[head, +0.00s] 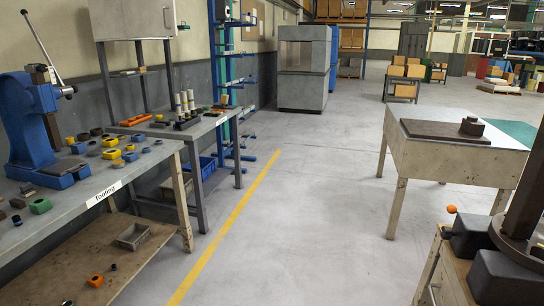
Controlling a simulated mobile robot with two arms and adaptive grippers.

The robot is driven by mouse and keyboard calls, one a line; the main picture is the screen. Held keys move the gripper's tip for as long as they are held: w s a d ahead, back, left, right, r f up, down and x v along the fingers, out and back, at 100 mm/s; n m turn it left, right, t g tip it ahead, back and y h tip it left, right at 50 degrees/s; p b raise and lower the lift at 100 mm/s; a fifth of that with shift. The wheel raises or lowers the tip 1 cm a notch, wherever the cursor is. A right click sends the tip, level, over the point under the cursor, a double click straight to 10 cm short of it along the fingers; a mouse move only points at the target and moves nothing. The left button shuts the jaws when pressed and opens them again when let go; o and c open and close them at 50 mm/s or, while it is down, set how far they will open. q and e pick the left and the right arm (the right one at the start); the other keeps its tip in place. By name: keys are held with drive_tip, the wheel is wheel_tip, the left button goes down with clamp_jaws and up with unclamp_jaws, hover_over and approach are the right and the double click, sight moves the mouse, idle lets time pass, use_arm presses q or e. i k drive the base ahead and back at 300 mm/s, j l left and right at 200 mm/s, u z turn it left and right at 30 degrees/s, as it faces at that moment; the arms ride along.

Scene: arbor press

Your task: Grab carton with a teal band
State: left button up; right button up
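No teal band can be made out on any carton in the head view. Several small tan cartons (413,70) sit on a low cart (402,90) at the far back, right of centre. More brown cartons (351,38) stand on the tall blue rack behind the grey cabinet. Other boxes (497,80) are stacked on a pallet at the far right; all are too small to show markings. Neither of my grippers is in view.
A workbench labelled Tooling (75,208) with a blue arbor press (28,125) lines the left. A white table (452,154) stands right; dark equipment (495,272) fills the lower right corner. The grey floor (300,200) between is clear, with a yellow line.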

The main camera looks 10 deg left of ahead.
sight(224, 97)
drive_tip(key=i+j+u, duration=0.25)
drive_tip(key=i, duration=0.7)
drive_tip(key=i+u, duration=0.25)
drive_tip(key=i, duration=1.35)
drive_tip(key=i+u, duration=0.15)
drive_tip(key=i, duration=0.5)
drive_tip(key=i+l, duration=0.2)
drive_tip(key=i, duration=0.5)
